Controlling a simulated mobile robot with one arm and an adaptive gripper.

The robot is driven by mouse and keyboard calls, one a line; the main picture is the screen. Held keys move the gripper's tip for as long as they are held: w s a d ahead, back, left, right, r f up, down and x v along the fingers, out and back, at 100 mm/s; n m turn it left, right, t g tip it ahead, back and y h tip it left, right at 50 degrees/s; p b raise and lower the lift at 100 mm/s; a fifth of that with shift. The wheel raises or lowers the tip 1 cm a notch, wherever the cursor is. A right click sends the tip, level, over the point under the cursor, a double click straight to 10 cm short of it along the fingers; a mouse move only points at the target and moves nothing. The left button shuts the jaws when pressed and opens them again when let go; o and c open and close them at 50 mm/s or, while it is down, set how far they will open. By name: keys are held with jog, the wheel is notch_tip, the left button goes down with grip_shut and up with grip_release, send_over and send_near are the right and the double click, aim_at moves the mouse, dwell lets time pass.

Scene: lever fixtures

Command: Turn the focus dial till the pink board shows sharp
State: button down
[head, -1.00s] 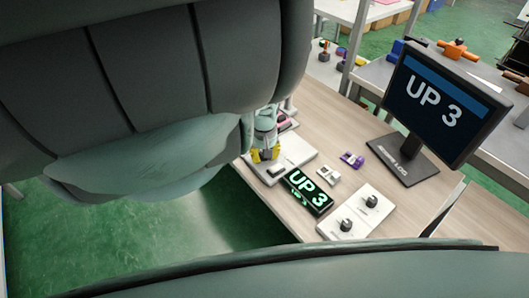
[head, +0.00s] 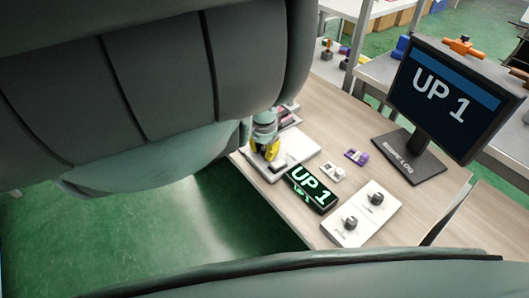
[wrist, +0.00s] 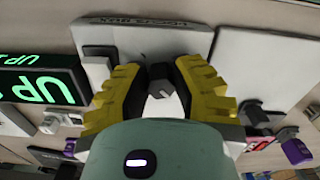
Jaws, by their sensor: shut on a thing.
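My gripper (head: 265,149) is at the left of the desk, over a pale base plate (head: 302,146). In the wrist view its yellow fingers (wrist: 160,88) are shut on a dark dial (wrist: 160,90) with a pointed top, one finger on each side. The dial is hidden in the head view. The monitor (head: 447,95) reads "UP 1", and so does the small black display (head: 311,187) with green letters. A pink piece (head: 288,115) lies behind the gripper, partly hidden; I cannot tell whether it is the pink board or how sharp it looks.
A white panel (head: 372,222) with two dark knobs stands at the desk's front right. A white clip-like part (head: 333,172) and a purple one (head: 356,156) lie between display and monitor. Bare desk shows around them.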

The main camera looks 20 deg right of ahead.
aim_at(263, 147)
jog(key=m+b, duration=0.1)
jog(key=m, duration=0.4)
jog(key=shift+w, duration=0.1)
jog(key=shift+m, duration=0.3)
dwell(0.4)
jog(key=c, duration=0.8)
grip_release()
jog(key=shift+r, duration=0.1)
jog(key=shift+w+r, duration=0.2)
jog(key=shift+r, duration=3.3)
jog(key=shift+s+r, duration=0.15)
jog(key=shift+r, duration=0.25)
